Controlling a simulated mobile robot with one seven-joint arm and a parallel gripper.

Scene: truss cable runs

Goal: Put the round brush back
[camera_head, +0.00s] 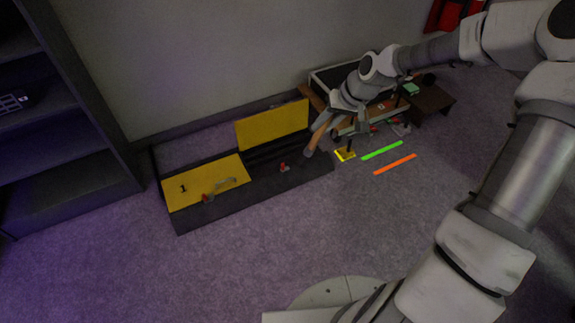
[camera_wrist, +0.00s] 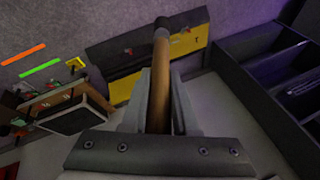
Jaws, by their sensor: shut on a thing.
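The round brush (camera_head: 320,133) has a wooden handle and a dark round head. My gripper (camera_head: 332,114) is shut on its handle and holds it tilted, head downward, near the right end of the dark floor channel. In the wrist view the brush (camera_wrist: 161,60) runs out from between the two fingers of my gripper (camera_wrist: 160,88), with its dark head farthest away. I cannot tell from these views how far the head is above the channel. A place for the brush cannot be made out clearly.
The dark channel (camera_head: 245,203) has a flat yellow cover marked 1 (camera_head: 195,188), a raised yellow cover (camera_head: 272,126) and red-handled clips. A yellow piece (camera_head: 345,155), a green strip (camera_head: 382,149) and an orange strip (camera_head: 395,164) lie right. A dark shelf (camera_head: 75,180) stands left. Front carpet is clear.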

